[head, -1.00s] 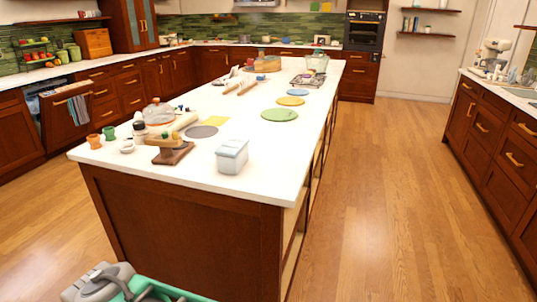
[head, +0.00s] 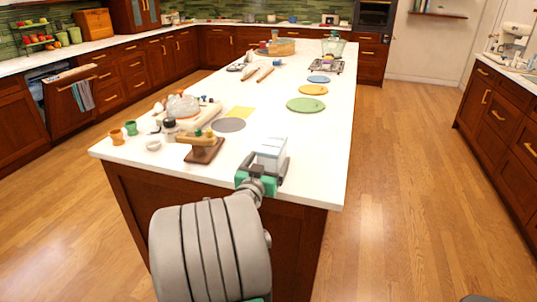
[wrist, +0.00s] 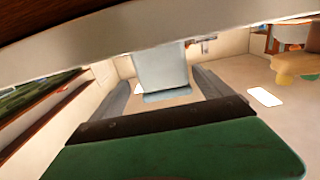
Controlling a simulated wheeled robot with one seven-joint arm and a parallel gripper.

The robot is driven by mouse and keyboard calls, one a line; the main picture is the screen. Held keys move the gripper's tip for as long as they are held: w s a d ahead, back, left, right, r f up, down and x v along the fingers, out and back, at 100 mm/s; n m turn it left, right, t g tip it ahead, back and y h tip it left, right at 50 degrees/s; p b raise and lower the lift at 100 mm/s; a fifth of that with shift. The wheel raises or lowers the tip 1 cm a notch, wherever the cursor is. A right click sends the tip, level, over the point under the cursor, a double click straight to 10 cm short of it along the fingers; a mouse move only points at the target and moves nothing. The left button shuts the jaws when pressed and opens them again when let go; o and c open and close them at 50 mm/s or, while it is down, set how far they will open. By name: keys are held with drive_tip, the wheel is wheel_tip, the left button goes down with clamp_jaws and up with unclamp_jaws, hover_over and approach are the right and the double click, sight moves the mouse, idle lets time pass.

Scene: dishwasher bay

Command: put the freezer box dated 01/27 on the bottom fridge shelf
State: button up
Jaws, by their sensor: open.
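A pale grey-white box with a lid (head: 271,152) stands at the near end of the white island top. No date on it is readable. My gripper (head: 264,171) is at its near side, low by the counter. Its jaws are open, one finger to each side of the box's near part. In the wrist view the box (wrist: 162,68) shows between the two spread fingers (wrist: 163,84). I cannot tell whether either finger touches it. The fridge and its bottom shelf are not recognisable in these views.
A wooden block piece (head: 203,150) stands just left of the box, with a grey disc (head: 229,125) behind it. A green disc (head: 306,105) lies farther back. The floor right of the island is clear.

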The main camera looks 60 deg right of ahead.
drive_tip(key=d, duration=0.2)
drive_tip(key=w+d, duration=0.1)
drive_tip(key=d, duration=0.1)
drive_tip(key=d+p, duration=0.1)
drive_tip(key=shift+w+d+f, duration=0.2)
drive_tip(key=shift+w+d, duration=0.05)
drive_tip(key=shift+d, duration=0.15)
drive_tip(key=shift+r, duration=0.1)
clamp_jaws()
idle(0.4)
